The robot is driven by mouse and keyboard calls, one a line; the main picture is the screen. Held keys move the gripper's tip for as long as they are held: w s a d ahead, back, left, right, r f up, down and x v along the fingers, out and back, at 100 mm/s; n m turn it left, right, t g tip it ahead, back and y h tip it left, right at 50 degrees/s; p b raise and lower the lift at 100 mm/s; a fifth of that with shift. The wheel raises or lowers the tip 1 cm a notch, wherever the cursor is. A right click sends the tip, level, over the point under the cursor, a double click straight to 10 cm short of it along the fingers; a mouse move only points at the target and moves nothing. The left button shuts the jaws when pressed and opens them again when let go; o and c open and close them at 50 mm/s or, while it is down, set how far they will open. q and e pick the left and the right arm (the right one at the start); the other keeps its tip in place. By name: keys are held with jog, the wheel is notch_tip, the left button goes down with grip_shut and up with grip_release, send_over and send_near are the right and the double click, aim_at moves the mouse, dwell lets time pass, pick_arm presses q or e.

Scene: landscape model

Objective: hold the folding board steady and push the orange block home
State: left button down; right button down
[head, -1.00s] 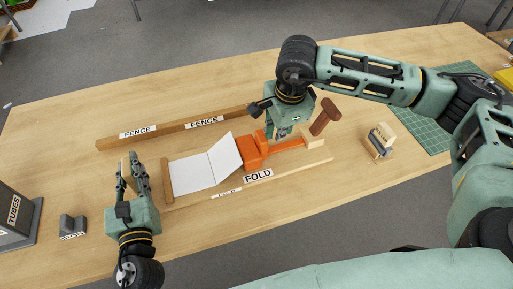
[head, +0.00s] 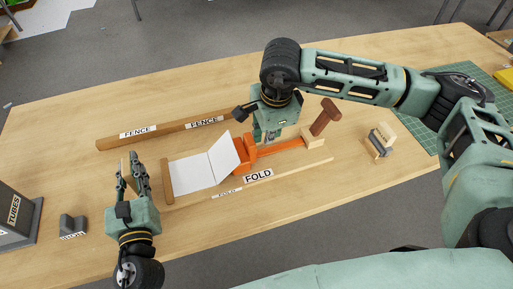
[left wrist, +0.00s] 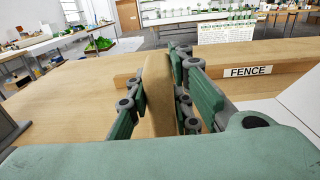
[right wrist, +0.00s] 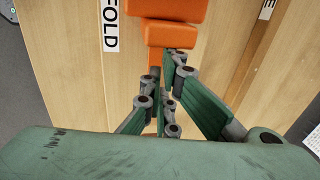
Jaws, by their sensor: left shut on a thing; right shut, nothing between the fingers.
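The white folding board (head: 190,173) lies on the table, its left panel flat and its right panel (head: 225,154) tilted up. The orange block (head: 244,152) stands right against the raised panel. It also shows in the right wrist view (right wrist: 172,35). My right gripper (head: 267,138) is shut and empty just right of the orange block; its fingertips (right wrist: 166,62) are at the block's near side, contact unclear. My left gripper (head: 130,160) is shut on a tan upright wooden piece (left wrist: 158,98), left of the board.
A long wooden fence (head: 170,128) runs behind the board, and a thin strip (head: 290,172) runs in front. A grey block (head: 72,224) and the tubes box (head: 10,220) stand at left.

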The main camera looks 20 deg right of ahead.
aim_at(252, 140)
pick_arm(q)
jog(key=shift+s+d+f, duration=0.1)
jog(key=shift+d+f, duration=0.05)
jog(key=shift+f, duration=0.25)
pick_arm(e)
jog(key=shift+a, duration=2.2)
jog(key=shift+d, duration=1.35)
notch_tip(252, 140, up, 9)
dwell(0.4)
pick_arm(q)
jog(key=c, duration=1.5)
grip_release()
jog(key=shift+r, duration=0.2)
pick_arm(e)
jog(key=shift+w, duration=0.1)
